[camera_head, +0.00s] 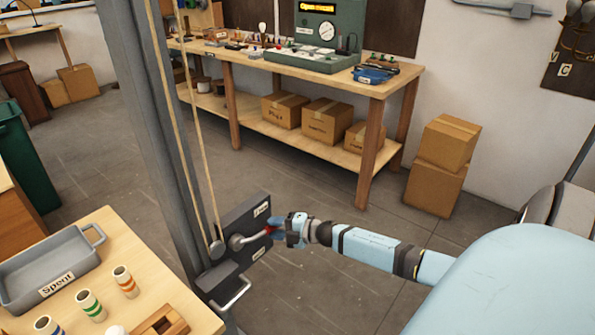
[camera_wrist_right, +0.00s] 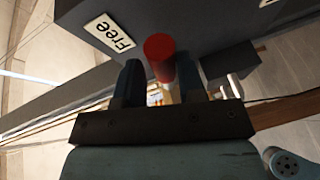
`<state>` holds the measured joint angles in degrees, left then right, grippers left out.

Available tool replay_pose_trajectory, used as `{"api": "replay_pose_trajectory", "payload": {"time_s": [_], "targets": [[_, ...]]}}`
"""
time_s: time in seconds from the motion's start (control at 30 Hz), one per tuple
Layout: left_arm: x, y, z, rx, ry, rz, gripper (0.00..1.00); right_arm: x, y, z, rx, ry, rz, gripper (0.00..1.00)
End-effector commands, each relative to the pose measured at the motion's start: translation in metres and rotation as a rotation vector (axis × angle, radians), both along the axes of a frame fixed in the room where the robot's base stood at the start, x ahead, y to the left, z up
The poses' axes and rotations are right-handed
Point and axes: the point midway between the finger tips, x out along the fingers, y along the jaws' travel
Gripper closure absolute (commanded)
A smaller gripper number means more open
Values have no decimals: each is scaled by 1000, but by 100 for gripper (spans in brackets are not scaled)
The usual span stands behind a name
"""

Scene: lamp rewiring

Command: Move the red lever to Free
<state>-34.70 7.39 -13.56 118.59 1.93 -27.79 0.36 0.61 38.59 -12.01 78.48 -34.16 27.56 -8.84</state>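The red lever's grip (camera_head: 268,231) is at the end of a grey arm on a dark box fixed to a grey column. The lever points right, between an upper label and a lower label that are too small to read in the head view. My right gripper (camera_head: 280,229) is at the red grip. In the right wrist view, the red grip (camera_wrist_right: 160,60) lies at the gap between my two fingers (camera_wrist_right: 162,80); I cannot tell whether they press on it. The Free label (camera_wrist_right: 110,33) is left of the grip there. My left gripper is not in view.
A table at lower left holds a grey tray marked Spent (camera_head: 50,262) and several banded spools. Ropes (camera_head: 200,130) run along the column (camera_head: 150,110). A metal handle (camera_head: 235,293) sticks out below the lever box. A workbench (camera_head: 400,85) and cardboard boxes (camera_head: 436,188) stand behind.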

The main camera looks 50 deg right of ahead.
Motion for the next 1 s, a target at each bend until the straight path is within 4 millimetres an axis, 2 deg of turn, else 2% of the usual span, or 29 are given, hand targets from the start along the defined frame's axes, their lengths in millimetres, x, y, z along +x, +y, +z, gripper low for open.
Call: {"api": "replay_pose_trajectory", "payload": {"time_s": [0.3,0.5,0.7,1.0], "targets": [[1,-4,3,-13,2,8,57,-63,-34,8,-4,3,1,65],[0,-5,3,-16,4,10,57,-92,-50,12,-2,2,0,65],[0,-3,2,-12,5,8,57,-105,-57,15,-2,0,-1,65],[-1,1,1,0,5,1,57,-106,-58,15,-2,-1,0,65]]}}
